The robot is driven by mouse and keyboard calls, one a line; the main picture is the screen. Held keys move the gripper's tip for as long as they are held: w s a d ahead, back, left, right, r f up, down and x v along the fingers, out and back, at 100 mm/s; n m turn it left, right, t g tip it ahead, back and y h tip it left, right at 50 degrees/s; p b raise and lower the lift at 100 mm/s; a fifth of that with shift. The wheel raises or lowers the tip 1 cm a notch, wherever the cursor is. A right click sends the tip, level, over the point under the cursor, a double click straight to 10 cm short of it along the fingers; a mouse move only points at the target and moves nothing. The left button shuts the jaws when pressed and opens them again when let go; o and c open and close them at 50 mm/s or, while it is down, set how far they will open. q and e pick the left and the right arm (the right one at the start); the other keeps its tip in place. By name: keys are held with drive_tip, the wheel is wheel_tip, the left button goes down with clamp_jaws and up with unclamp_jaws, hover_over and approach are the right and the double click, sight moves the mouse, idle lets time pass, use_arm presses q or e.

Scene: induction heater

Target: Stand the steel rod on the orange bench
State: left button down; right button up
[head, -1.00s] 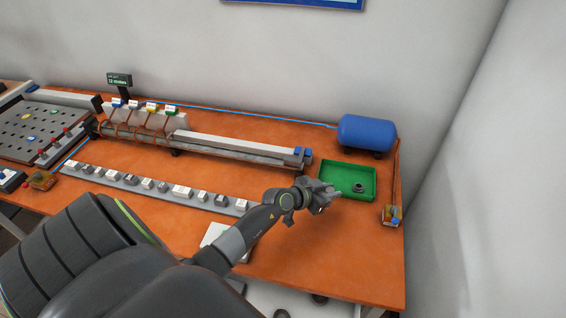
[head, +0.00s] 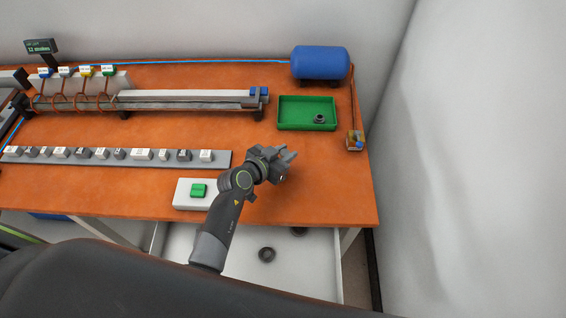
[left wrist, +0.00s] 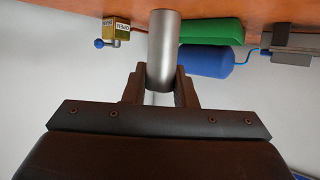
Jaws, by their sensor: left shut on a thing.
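The steel rod (left wrist: 163,45) is a plain grey cylinder in the left wrist view, between the two fingers of my left gripper (left wrist: 160,88). The gripper is shut on it. In the head view, my left gripper (head: 288,157) is over the front right part of the orange bench (head: 330,190), and the rod is hard to make out there. The bench also shows along the top of the left wrist view (left wrist: 60,14). I cannot tell whether the rod touches the bench. My right gripper is not in view.
A green tray (head: 290,127) holding a dark ring (head: 319,118) lies behind the gripper. A small valve (head: 355,140) is at the right edge, and a blue tank (head: 320,62) behind. Bench right of the gripper is clear.

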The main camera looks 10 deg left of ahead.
use_arm(q)
wheel_tip(320, 180, down, 3)
drive_tip(key=shift+f+b, duration=0.15)
drive_tip(key=shift+b, duration=0.45)
drive_tip(key=shift+f, duration=0.2)
drive_tip(key=shift+f, duration=0.1)
drive_tip(key=c, duration=1.2)
unclamp_jaws()
drive_tip(key=shift+s+a, duration=0.15)
drive_tip(key=shift+s, duration=0.1)
drive_tip(key=p+v, duration=0.1)
drive_tip(key=v, duration=1)
drive_tip(key=shift+s+a+r, duration=0.15)
drive_tip(key=shift+s+r, duration=0.05)
drive_tip(key=shift+r, duration=0.05)
